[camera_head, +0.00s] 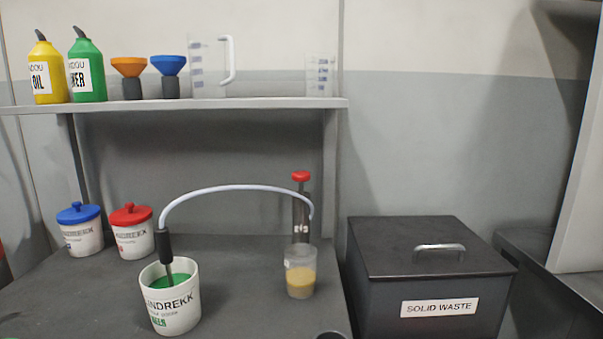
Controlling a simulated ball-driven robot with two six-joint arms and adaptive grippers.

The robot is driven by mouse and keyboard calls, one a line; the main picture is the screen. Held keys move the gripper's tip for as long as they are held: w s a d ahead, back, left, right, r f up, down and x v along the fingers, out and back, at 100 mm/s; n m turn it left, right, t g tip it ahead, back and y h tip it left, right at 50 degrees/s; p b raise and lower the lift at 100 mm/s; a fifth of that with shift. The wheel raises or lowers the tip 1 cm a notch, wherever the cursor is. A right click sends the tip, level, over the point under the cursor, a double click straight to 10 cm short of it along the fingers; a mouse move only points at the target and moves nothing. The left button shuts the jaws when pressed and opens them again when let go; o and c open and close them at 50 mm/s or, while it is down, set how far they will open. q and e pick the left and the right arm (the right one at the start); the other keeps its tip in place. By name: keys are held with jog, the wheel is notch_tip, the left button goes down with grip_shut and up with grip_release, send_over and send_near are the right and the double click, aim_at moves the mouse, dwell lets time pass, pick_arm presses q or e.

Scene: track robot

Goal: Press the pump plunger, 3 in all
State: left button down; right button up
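The pump (301,212) stands upright at the back right of the grey workbench. Its plunger has a round red knob (301,177) on top, standing above the dark pump body. A pale hose (235,188) arches left from the pump to a dark suction tube (165,246) that dips into a white bucket (172,310) of green liquid. A clear cup (300,272) with a yellowish layer over a greyish one stands right in front of the pump and hides its lower part. Neither of my grippers shows in the head view.
Blue-lidded (80,230) and red-lidded (132,232) tubs stand at the back left. A shelf (250,103) above holds bottles, funnels and measuring jugs. A black solid waste bin (430,265) stands right of the bench. A dark round object (330,335) is cut off at the bottom edge.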

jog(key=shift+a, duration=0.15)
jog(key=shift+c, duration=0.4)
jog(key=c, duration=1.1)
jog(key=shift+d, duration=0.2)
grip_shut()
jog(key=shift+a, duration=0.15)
